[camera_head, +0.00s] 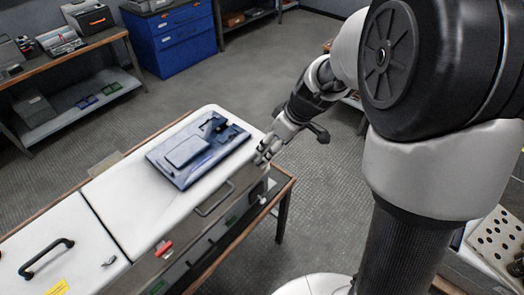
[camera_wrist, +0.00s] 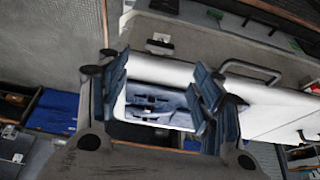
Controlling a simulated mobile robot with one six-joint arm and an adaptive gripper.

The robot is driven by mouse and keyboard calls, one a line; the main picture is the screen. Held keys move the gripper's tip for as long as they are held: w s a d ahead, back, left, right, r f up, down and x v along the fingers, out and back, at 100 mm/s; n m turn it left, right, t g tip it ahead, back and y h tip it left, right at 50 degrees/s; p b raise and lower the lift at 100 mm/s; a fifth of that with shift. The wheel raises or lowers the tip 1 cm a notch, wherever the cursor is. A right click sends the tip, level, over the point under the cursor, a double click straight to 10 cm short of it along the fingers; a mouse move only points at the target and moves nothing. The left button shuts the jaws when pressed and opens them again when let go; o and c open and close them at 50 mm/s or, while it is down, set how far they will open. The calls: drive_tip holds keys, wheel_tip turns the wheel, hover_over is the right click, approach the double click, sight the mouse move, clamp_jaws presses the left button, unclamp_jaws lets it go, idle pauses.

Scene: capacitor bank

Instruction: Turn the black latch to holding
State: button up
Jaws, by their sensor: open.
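My gripper (camera_head: 263,155) is at the far right end of the white-topped cabinet (camera_head: 140,205), beside its upper edge. In the wrist view my gripper (camera_wrist: 160,82) is open, with nothing between its fingers. Beyond the fingertips, a small black and pale fitting (camera_wrist: 159,46) shows on the cabinet's grey side; it may be the black latch, but its position cannot be read. In the head view a small dark part (camera_head: 263,198) shows low on the cabinet's end, below my gripper. No label reading holding is legible.
A dark blue panel (camera_head: 190,160) lies on the white top. A bar handle (camera_head: 215,199) projects from the cabinet's side near my gripper. A black handle (camera_head: 46,258) stands on the nearer lid. A red part (camera_head: 163,248) is on the side. Floor is open to the right.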

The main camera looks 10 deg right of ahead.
sight(262, 160)
drive_tip(key=b+x, duration=0.1)
drive_tip(key=x, duration=0.8)
drive_tip(key=shift+w+a+f+b, duration=0.1)
drive_tip(key=shift+f+b, duration=0.1)
drive_tip(key=shift+b, duration=0.15)
drive_tip(key=shift+c, duration=0.2)
drive_tip(key=c, duration=1)
drive_tip(key=shift+m+h, duration=0.3)
drive_tip(key=shift+m, duration=0.4)
drive_tip(key=o, duration=1)
drive_tip(key=shift+o, duration=0.2)
drive_tip(key=shift+r, duration=0.1)
